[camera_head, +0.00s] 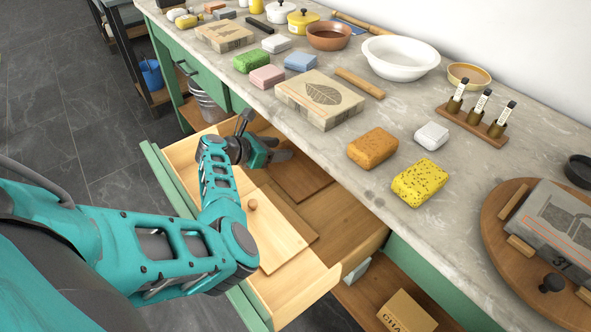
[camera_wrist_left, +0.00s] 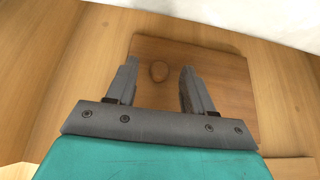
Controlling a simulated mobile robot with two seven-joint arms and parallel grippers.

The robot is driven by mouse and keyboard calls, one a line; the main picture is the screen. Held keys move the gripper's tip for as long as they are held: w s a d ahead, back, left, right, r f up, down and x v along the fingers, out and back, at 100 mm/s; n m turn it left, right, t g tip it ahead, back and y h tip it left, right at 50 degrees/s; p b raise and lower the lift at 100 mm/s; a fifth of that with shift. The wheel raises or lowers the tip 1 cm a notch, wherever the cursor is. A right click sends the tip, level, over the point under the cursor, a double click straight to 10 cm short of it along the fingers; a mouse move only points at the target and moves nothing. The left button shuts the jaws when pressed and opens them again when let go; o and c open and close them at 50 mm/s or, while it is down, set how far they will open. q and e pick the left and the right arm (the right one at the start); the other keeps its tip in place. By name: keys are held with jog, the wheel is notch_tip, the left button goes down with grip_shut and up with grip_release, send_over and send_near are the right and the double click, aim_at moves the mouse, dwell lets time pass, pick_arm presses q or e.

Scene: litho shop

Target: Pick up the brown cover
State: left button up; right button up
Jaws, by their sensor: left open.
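The brown cover (camera_head: 303,182) is a flat, square wooden board lying in the open drawer (camera_head: 352,232). My left gripper (camera_head: 284,156) is over the drawer at the cover's far-left side, and the arm hides part of that area. Contact cannot be told. My right gripper is not in view.
A lighter wooden cover (camera_head: 276,240) with a knob lies in the drawer nearer me. The stone counter (camera_head: 330,145) overhangs beside the drawer and holds sponges, a leaf-printed block (camera_head: 318,98), a white bowl (camera_head: 400,57) and a vial rack (camera_head: 470,125).

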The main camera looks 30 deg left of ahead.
pick_arm(q)
jog(key=shift+w, duration=0.1)
grip_shut()
dwell(0.4)
